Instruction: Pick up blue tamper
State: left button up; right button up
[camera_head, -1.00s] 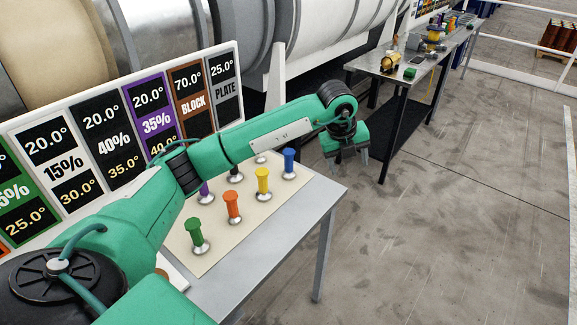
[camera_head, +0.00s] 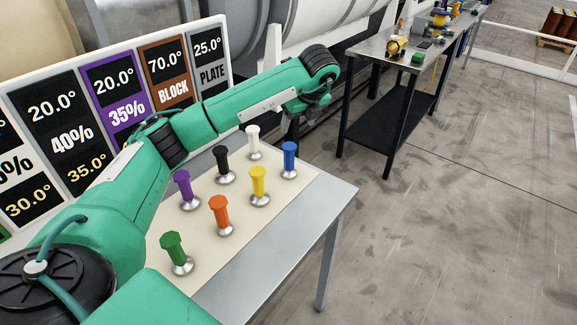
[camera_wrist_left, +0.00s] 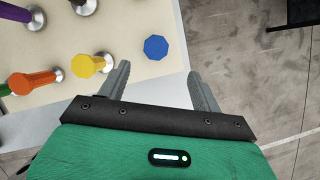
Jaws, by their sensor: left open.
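The blue tamper (camera_head: 290,157) stands upright on its round metal base at the right end of the cream mat (camera_head: 225,245). It also shows from above in the left wrist view (camera_wrist_left: 156,47), where its blue top lies ahead of and between my open fingers, apart from both. My left gripper (camera_wrist_left: 160,85) is open and empty. In the head view the left gripper (camera_head: 293,125) hangs from the arm just above and behind the blue tamper, its fingers only partly visible. My right gripper is not in view.
Yellow (camera_head: 259,184), white (camera_head: 254,141), black (camera_head: 223,163), purple (camera_head: 183,188), orange (camera_head: 220,214) and green (camera_head: 176,252) tampers stand on the mat. A labelled board (camera_head: 120,115) rises behind. Another table (camera_head: 385,64) stands farther back; the floor to the right is clear.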

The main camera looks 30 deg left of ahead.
aim_at(289, 146)
pick_arm(q)
jog(key=p+x, duration=0.1)
jog(key=x, duration=0.5)
jog(key=shift+s+a+f, duration=0.1)
jog(key=shift+f, duration=0.15)
jog(key=shift+a+f+p, duration=0.2)
jog(key=shift+f+p, duration=0.2)
jog(key=shift+p, duration=0.3)
jog(key=x, duration=0.1)
jog(key=p+x, duration=0.1)
jog(key=x, duration=0.1)
jog(key=shift+s+f+p, duration=0.15)
jog(key=shift+f+p, duration=0.1)
jog(key=shift+p, duration=0.05)
jog(key=shift+a+f, duration=0.2)
jog(key=shift+f, duration=0.3)
jog(key=shift+r, duration=0.1)
grip_shut()
